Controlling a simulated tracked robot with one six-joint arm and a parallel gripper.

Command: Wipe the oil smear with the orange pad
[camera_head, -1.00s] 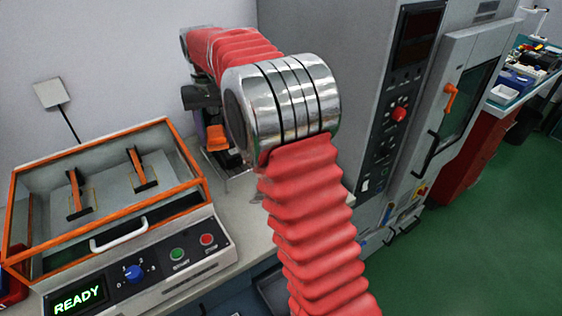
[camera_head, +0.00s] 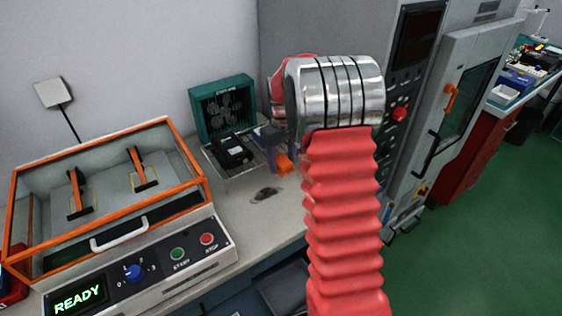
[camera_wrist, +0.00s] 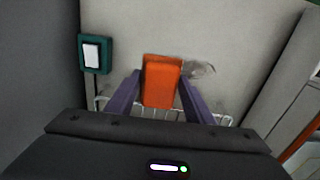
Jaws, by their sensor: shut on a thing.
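The orange pad (camera_head: 285,165) is in my gripper (camera_head: 276,147), above the bench near the front right of a wire rack. In the wrist view, the pad (camera_wrist: 161,85) sits between the two purple fingers of my gripper (camera_wrist: 160,84), which is shut on it. The oil smear (camera_head: 266,194) is a dark patch on the bench, just left of and nearer than the pad in the head view. In the wrist view, the smear (camera_wrist: 201,69) shows as a grey smudge right of the pad. I cannot tell the pad's height above the bench.
An orange-framed box (camera_head: 105,190) with a control panel stands left. A tall grey cabinet (camera_head: 325,30) is at right. The bench (camera_head: 262,225) is bare around the smear.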

